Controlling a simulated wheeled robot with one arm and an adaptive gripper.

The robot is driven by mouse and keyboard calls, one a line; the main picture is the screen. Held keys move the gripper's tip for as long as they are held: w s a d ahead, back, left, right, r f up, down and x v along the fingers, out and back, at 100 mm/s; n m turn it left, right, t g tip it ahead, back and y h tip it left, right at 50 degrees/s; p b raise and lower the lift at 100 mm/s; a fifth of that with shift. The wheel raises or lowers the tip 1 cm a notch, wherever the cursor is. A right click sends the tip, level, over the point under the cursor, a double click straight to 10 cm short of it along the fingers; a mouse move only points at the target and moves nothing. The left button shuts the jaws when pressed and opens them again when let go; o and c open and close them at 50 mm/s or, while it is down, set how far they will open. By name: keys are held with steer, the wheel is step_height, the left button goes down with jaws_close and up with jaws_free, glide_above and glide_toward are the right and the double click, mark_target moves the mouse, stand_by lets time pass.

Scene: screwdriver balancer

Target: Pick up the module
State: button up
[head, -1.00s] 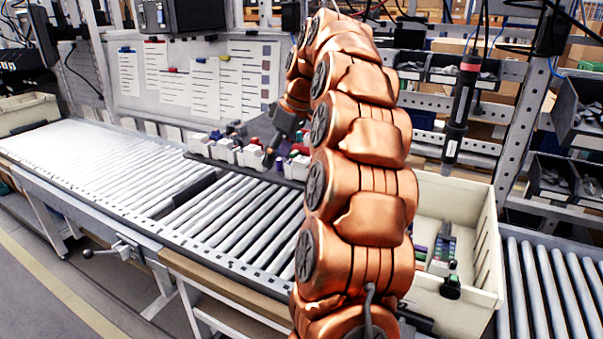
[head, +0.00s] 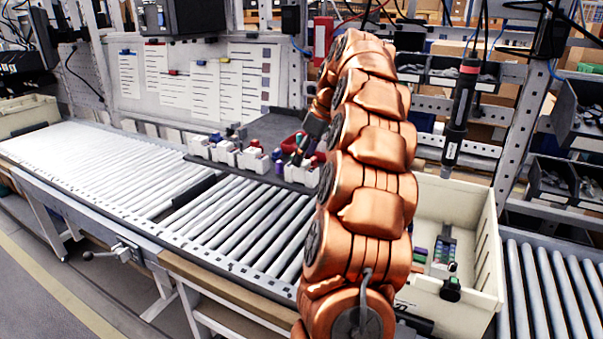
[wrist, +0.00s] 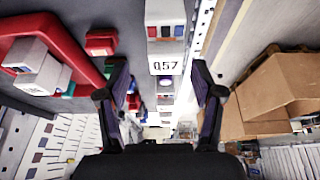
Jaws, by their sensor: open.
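White modules with coloured tops stand in a row on a dark tray (head: 262,177) on the conveyor in the head view. In the wrist view, a white module (wrist: 166,50) labelled "0.57", with red and blue parts on one end, lies ahead between my fingers. My gripper (wrist: 160,78) is open, with one finger on each side of that module's line and nothing held. In the head view, the gripper is small and partly hidden by my arm, over the right part of the tray. I cannot tell the exact gap to the module.
A red bin (wrist: 88,62) holding white modules lies left in the wrist view, beside a small red block (wrist: 100,42). Cardboard boxes (wrist: 283,90) are at the right. In the head view, a cream crate (head: 470,295) stands at the right and the left rollers (head: 90,150) are clear.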

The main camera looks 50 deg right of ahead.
mark_target(298, 170)
steer(key=shift+w+a+f+p, duration=0.1)
steer(key=shift+a+f+p, duration=0.2)
steer(key=shift+f, duration=0.35)
steer(key=shift+w+a+f+p, duration=0.15)
steer(key=shift+f+p, duration=0.1)
steer(key=shift+f, duration=0.4)
steer(key=shift+p+x, duration=0.3)
steer(key=shift+x, duration=0.95)
jaws_close()
